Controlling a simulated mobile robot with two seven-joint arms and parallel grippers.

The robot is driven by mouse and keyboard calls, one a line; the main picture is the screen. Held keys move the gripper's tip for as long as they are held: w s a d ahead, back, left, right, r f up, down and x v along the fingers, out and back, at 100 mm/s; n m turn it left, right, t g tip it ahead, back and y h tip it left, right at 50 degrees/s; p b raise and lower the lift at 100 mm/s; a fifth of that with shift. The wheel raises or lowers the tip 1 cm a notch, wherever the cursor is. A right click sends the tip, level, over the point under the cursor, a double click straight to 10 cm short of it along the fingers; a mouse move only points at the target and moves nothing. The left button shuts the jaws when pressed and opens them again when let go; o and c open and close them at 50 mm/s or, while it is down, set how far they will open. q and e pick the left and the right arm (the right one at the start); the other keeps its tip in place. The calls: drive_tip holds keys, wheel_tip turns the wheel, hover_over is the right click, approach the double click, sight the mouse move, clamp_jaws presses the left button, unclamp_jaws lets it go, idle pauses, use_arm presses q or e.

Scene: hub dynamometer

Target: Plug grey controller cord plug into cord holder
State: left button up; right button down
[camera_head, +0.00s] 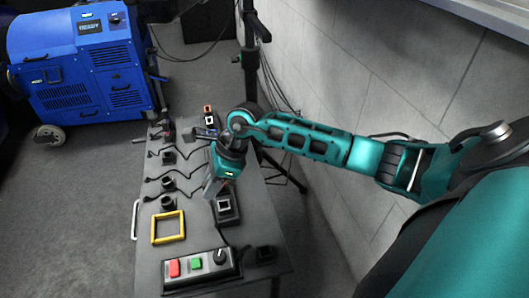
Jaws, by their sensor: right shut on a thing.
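My right gripper (213,188) points down over the right half of the dark table, just left of a black block with a pale square frame on top (226,206). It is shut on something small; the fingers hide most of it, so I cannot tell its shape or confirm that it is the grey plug. The controller box (200,270), with red and green buttons and a black knob, lies at the near end. A thin dark cord (222,237) runs from near it up toward the block and gripper. I cannot tell which fitting is the cord holder. My left gripper is out of view.
Several black sockets with cords (168,183) line the table's left side. A yellow square frame (168,227) lies near the controller. A small black block (265,254) sits at the near right corner. A blue machine (85,65) stands behind left; a tiled wall (350,110) is right.

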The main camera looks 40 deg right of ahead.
use_arm(q)
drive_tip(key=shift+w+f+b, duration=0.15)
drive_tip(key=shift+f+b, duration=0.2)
drive_tip(key=shift+b, duration=0.1)
use_arm(e)
drive_tip(key=shift+w+a, duration=0.4)
drive_tip(key=shift+a, duration=0.4)
drive_tip(key=shift+w+a, duration=0.35)
drive_tip(key=shift+a, duration=0.4)
drive_tip(key=shift+w+a, duration=0.4)
drive_tip(key=shift+a, duration=0.4)
use_arm(q)
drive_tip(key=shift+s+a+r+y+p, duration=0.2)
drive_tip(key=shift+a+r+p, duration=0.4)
drive_tip(key=shift+p, duration=0.95)
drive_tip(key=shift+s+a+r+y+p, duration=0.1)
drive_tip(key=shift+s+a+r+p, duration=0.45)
drive_tip(key=shift+p, duration=1)
use_arm(e)
drive_tip(key=shift+s+a, duration=0.95)
drive_tip(key=shift+s, duration=1.05)
drive_tip(key=shift+s+a, duration=1)
drive_tip(key=shift+s, duration=1)
drive_tip(key=shift+s+a, duration=0.95)
drive_tip(key=shift+s, duration=1.05)
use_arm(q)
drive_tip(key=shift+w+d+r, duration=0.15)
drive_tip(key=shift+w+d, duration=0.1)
